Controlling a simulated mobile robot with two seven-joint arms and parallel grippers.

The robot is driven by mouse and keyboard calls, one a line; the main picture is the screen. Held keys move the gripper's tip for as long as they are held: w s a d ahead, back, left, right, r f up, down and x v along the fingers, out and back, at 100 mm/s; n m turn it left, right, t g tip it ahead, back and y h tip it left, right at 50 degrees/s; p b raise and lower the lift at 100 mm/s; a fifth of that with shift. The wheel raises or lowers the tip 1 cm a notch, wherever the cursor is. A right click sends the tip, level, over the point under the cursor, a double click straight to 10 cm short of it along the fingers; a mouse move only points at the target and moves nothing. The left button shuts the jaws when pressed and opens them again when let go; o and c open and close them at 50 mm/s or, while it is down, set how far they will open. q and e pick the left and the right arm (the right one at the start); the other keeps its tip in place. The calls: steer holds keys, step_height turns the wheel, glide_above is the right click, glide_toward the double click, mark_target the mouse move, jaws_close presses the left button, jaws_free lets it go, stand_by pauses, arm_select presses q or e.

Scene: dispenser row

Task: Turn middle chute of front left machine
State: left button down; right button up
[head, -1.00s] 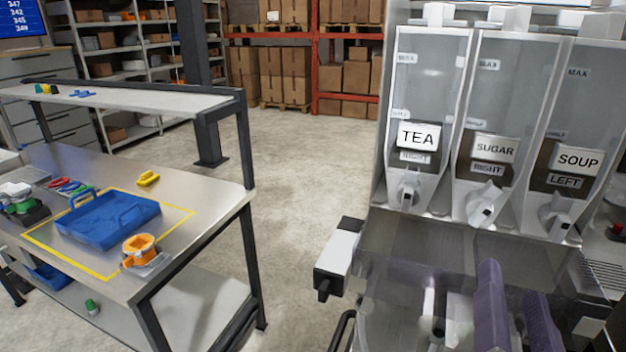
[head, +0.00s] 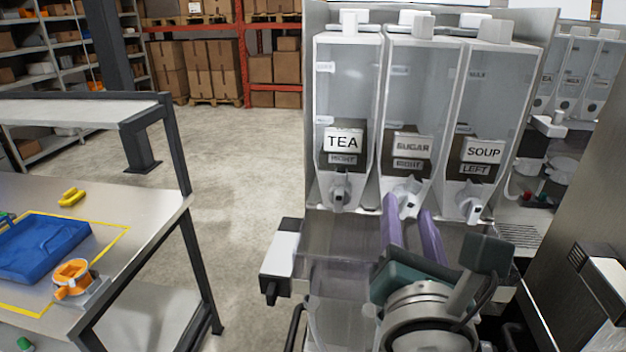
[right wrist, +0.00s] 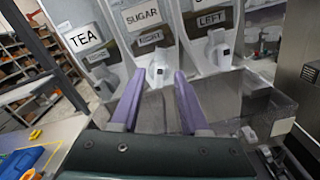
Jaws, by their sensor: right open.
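The front dispenser machine has three clear chutes, labelled TEA (head: 342,142), SUGAR (head: 411,146) and SOUP (head: 482,151). The middle SUGAR chute has a light grey knob (head: 407,188) below a plate reading RIGHT. In the right wrist view this knob (right wrist: 158,72) shows ahead between the two fingers. My right gripper (head: 408,207) has two purple fingers, apart and empty, pointing at the middle knob from the front. The fingers partly overlap the knob's lower area in the head view; I cannot tell whether they touch it. My left gripper is out of view.
The TEA knob (head: 340,190) and SOUP knob (head: 471,202) sit close on either side. A white and black block (head: 281,262) juts out at the machine's left. A metal table with a blue tray (head: 42,243) stands left; floor between is clear.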

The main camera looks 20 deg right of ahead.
jaws_close()
